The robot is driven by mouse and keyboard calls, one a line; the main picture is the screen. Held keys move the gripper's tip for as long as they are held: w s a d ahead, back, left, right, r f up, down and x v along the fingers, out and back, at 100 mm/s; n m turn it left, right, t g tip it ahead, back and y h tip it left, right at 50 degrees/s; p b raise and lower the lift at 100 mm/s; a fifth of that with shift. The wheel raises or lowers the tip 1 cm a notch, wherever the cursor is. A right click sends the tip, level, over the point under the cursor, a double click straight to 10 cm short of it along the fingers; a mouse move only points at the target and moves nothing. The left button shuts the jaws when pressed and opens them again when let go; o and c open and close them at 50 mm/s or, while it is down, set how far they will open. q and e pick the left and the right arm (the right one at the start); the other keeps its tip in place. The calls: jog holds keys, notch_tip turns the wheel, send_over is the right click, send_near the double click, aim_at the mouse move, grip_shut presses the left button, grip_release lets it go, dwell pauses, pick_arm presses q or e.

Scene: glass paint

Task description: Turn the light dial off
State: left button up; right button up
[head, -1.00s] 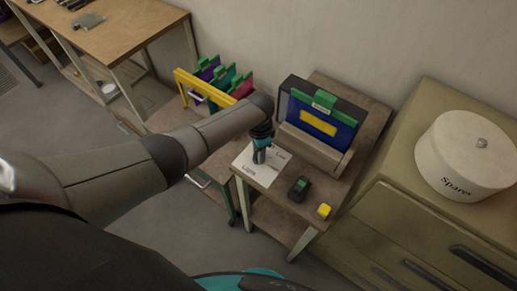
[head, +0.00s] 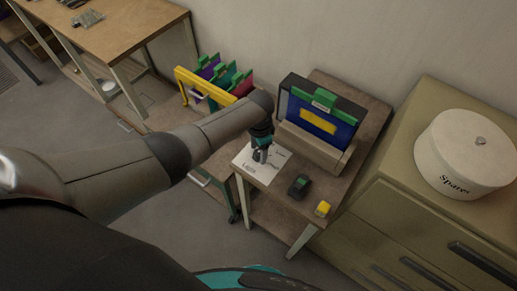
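My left gripper (head: 260,155) points down over a white paper or plate (head: 252,173) on the small table, which bears dark lettering too small to read fully. The gripper hides the middle of this white piece, and I cannot make out the light dial beneath it. Whether the fingers are apart or closed is too small to tell. My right gripper is not in view.
A yellow rack (head: 205,90) with coloured folders is to the left. A round tin marked "Spares" (head: 465,155) sits on the cabinet (head: 400,206) at right.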

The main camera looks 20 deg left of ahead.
aim_at(259, 153)
pick_arm(q)
jog(key=shift+r, duration=0.45)
notch_tip(259, 153, up, 14)
jog(key=p, duration=0.3)
jog(key=shift+s+d+r, duration=0.1)
jog(key=shift+d+r, duration=0.05)
jog(key=shift+r, duration=0.05)
dwell(0.4)
